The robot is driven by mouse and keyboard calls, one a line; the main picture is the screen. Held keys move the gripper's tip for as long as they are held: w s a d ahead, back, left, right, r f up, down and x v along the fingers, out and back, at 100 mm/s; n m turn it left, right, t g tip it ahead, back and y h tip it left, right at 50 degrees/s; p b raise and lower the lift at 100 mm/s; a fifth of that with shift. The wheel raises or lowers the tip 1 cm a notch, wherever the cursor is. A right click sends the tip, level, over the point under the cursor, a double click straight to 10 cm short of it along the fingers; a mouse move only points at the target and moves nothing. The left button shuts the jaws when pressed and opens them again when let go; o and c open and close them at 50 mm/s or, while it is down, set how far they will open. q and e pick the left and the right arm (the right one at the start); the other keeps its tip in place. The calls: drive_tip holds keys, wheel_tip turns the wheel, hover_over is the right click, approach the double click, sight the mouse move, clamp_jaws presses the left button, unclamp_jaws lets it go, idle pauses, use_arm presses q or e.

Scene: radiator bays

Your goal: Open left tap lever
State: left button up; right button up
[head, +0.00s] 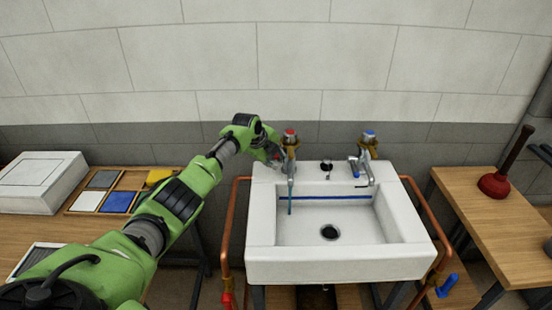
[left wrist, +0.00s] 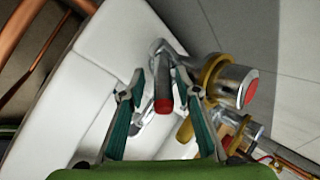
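The left tap (head: 290,142) has a red cap and stands at the back left of the white sink (head: 340,265). In the left wrist view its chrome body (left wrist: 232,84) is at the right. Its lever, with a red tip (left wrist: 162,104), points toward my camera. My left gripper (head: 274,158) is at the left tap. In the left wrist view its fingers (left wrist: 159,88) are apart, one on each side of the lever; I cannot tell whether either touches it. A thin blue vertical streak (head: 290,200) shows below the left spout. My right gripper is not in view.
The right tap (head: 368,145) has a blue cap. Copper pipes (head: 230,220) run beside the sink. A plunger (head: 495,184) stands on the right wooden table (head: 490,230). A tray with coloured pads (head: 118,202) and a white box (head: 40,180) are at the left.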

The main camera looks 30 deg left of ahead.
use_arm(q)
drive_tip(key=shift+s+r, duration=0.3)
drive_tip(key=shift+r, duration=0.55)
drive_tip(key=v, duration=0.6)
drive_tip(key=shift+s, duration=0.3)
